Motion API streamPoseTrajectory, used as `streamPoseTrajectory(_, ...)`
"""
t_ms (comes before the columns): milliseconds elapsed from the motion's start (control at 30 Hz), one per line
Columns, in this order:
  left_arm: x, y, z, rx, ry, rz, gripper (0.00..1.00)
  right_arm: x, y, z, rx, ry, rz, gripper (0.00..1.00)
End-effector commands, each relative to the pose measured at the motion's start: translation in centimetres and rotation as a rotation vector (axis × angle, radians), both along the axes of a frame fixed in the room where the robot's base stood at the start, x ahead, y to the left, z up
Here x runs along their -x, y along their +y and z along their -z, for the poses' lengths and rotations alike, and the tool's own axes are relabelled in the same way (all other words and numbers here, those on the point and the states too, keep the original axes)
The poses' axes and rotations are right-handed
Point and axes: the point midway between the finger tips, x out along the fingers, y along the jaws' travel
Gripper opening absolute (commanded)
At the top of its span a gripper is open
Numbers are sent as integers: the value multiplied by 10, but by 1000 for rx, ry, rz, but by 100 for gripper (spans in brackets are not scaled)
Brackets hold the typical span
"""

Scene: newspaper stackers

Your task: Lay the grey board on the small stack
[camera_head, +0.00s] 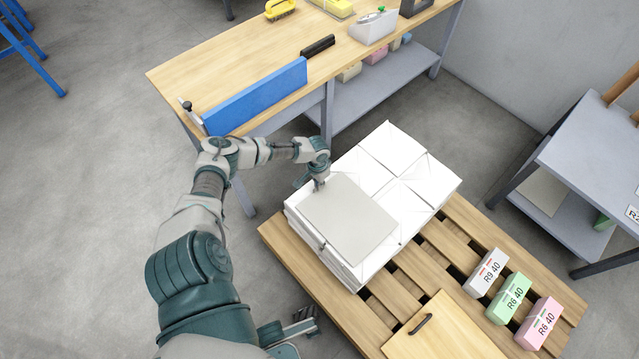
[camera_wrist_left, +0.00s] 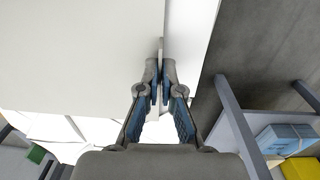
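The grey board (camera_head: 348,220) is a flat square plate over the near left part of a white paper stack (camera_head: 418,185); I cannot tell whether it touches the paper all over. My left gripper (camera_head: 319,187) is at the board's far left edge. In the left wrist view my left gripper (camera_wrist_left: 162,75) has its fingertips almost together on the board's edge, and the board (camera_wrist_left: 75,50) fills the left side. My right gripper (camera_head: 302,322) shows only in part, low in the head view, away from the board; its opening is unclear.
The stack stands on a wooden pallet (camera_head: 408,283). Grey, green and pink labelled blocks (camera_head: 515,299) and a light wooden panel with a dark handle (camera_head: 447,330) lie on its near side. A workbench (camera_head: 240,72) stands behind, with a blue panel (camera_head: 257,97) on its edge.

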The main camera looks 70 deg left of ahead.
Motion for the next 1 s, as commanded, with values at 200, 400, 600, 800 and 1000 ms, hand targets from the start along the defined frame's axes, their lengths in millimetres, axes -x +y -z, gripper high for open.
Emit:
streamPoseTrajectory(200, 0, -1, 4, 0, 0, 0, 0, 0, 0, 5, 0, 9, 1, 50)
streamPoseTrajectory(400, 0, 0, 8, 1, 0, 1, 6, 0, 0, 8, -1, 15, 0, 50)
streamPoseTrajectory(600, 0, 0, 8, 2, -1, 1, 35, 0, 0, 7, 0, 14, 1, 50)
streamPoseTrajectory(800, 0, 0, 8, 0, 1, 1, 35, -1, -1, 6, -3, 10, 3, 50)
streamPoseTrajectory(1000, 0, 2, -12, -2, -2, 2, 35, 1, -2, 5, -4, 7, 3, 50)
